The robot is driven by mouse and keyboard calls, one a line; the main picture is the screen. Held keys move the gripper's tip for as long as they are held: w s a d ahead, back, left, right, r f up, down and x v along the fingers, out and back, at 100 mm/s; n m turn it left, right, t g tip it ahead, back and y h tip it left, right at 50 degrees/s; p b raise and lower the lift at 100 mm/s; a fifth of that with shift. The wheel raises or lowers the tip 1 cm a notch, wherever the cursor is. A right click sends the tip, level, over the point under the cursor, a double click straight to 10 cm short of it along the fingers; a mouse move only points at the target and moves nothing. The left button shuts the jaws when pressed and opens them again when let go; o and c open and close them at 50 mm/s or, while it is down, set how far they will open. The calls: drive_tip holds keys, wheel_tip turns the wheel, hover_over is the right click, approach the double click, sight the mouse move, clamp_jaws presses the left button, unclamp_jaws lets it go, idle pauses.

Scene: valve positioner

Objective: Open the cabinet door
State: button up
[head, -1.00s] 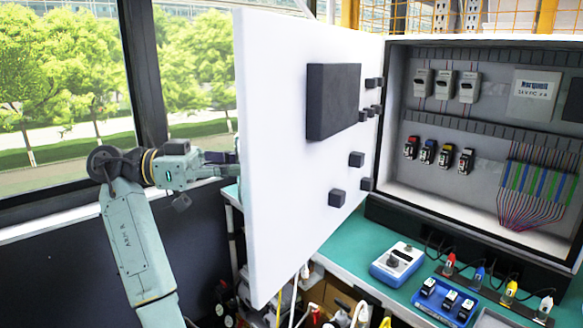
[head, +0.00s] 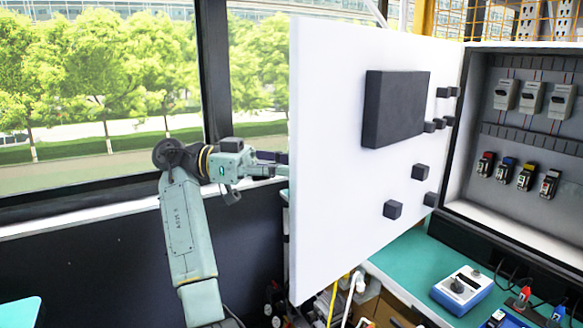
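The white cabinet door (head: 335,190) stands wide open, its inner face with several dark blocks turned toward me. It hinges at the left side of the cabinet (head: 503,180), whose inside shows modules and switches. My arm comes up on the left of the door. My gripper (head: 284,168) is at the door's free left edge, with its fingertips partly hidden behind the door. I cannot tell whether it touches the door or how far its fingers are apart. The door's outer face and its handle are hidden.
A green workbench (head: 410,262) stands below the cabinet, with a blue and white device (head: 462,288) on it. Shelves with loose items and cables lie under the door. A windowed wall (head: 90,200) runs behind my arm. Another green surface (head: 20,312) is at the lower left.

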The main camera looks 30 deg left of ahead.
drive_tip(key=shift+o, duration=1.3)
drive_tip(key=shift+w+d, duration=0.1)
drive_tip(key=shift+d, duration=0.05)
drive_tip(key=v, duration=0.7)
drive_tip(key=shift+a, duration=0.3)
drive_tip(key=shift+c, duration=0.3)
